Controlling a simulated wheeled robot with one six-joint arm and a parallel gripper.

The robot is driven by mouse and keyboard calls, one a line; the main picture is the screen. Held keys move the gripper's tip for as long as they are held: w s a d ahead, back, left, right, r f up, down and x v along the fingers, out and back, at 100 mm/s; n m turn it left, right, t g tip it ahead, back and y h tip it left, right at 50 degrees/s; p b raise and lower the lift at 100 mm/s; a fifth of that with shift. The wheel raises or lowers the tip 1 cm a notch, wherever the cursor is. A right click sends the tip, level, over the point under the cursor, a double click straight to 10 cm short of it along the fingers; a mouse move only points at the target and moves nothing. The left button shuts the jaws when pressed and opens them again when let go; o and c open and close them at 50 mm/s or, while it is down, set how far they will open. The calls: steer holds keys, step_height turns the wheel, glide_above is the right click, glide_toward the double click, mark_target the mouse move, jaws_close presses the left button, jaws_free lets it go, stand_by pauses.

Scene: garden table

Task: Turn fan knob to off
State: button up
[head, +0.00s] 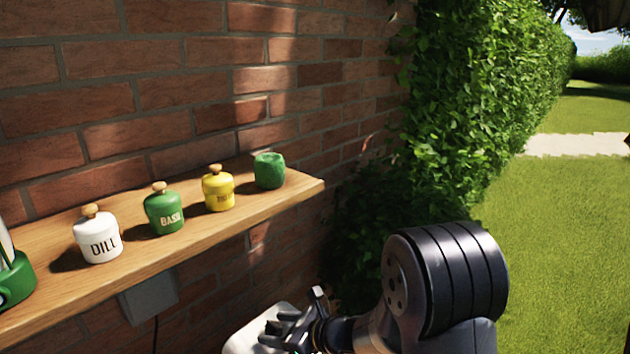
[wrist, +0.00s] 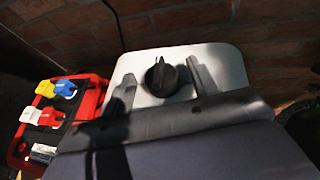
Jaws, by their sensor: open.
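In the wrist view a black round knob (wrist: 161,77) with a raised grip bar sits on a light grey panel (wrist: 219,62). My gripper (wrist: 160,72) has its two grey fingers apart, one on each side of the knob, with gaps between. Whether the fingers are at the knob's depth cannot be told. The knob is not clear there. The lower part of the wrist view is blocked by a dark body of mine.
A red tray (wrist: 17,152) with coloured items lies left of the panel. The wooden shelf (head: 60,290) holds white (head: 98,240), green (head: 165,213) and yellow (head: 218,190) jars and a green pot (head: 269,171). A grey box (head: 148,297) hangs beneath. A brick wall (head: 200,80) stands behind.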

steer(key=shift+s+a+m+t+h+b, duration=0.15)
steer(key=shift+m+t+h+b, duration=0.4)
steer(key=shift+m+t, duration=0.45)
steer(key=shift+m+h, duration=0.3)
steer(key=shift+h, duration=0.05)
steer(key=shift+t, duration=0.3)
